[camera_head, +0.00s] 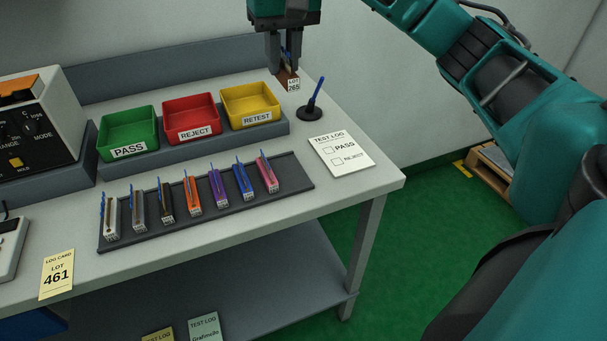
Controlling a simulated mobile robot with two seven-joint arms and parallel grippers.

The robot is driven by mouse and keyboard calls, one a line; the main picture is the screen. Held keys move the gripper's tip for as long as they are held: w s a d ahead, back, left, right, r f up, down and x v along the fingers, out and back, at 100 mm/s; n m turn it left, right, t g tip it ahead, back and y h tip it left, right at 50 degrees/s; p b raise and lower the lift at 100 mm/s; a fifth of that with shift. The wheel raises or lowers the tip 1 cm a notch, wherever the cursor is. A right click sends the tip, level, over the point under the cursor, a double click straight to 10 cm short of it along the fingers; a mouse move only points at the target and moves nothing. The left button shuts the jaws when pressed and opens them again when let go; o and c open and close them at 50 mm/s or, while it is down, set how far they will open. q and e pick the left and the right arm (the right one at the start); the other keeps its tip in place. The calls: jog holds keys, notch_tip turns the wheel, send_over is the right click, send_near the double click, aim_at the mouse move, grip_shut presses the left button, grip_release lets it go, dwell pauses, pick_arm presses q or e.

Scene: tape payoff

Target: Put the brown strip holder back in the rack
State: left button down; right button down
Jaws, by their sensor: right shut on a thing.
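My right gripper (283,58) hangs at the top centre, pointing down. It is shut on the brown strip holder (288,76), which carries a white label reading LOT 265. The holder is held above the back right of the bench, behind the pen stand, and the fingers hide its upper part. The dark rack (296,178) lies on the bench, left of and nearer than the gripper. Several strip holders stand in it in a row: white, grey, dark, orange (192,194), purple, blue and pink (267,174). The rack's right end is bare. My left gripper is not in view.
Green PASS (128,131), red REJECT (191,117) and yellow RETEST (250,104) trays stand behind the rack. A blue pen stands in a black base (310,112) beside a test log sheet (341,151). An instrument (38,125) is at left. The bench front strip is mostly clear.

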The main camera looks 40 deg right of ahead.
jog(key=shift+s, duration=0.25)
jog(key=shift+s+f, duration=0.1)
jog(key=shift+f, duration=0.2)
notch_tip(320, 180, down, 15)
jog(key=shift+r+b, duration=0.2)
jog(key=shift+b, duration=0.45)
notch_tip(320, 180, down, 4)
jog(key=shift+f, duration=0.5)
jog(key=shift+f+b, duration=0.2)
jog(key=shift+b, duration=0.1)
jog(key=c, duration=1)
grip_release()
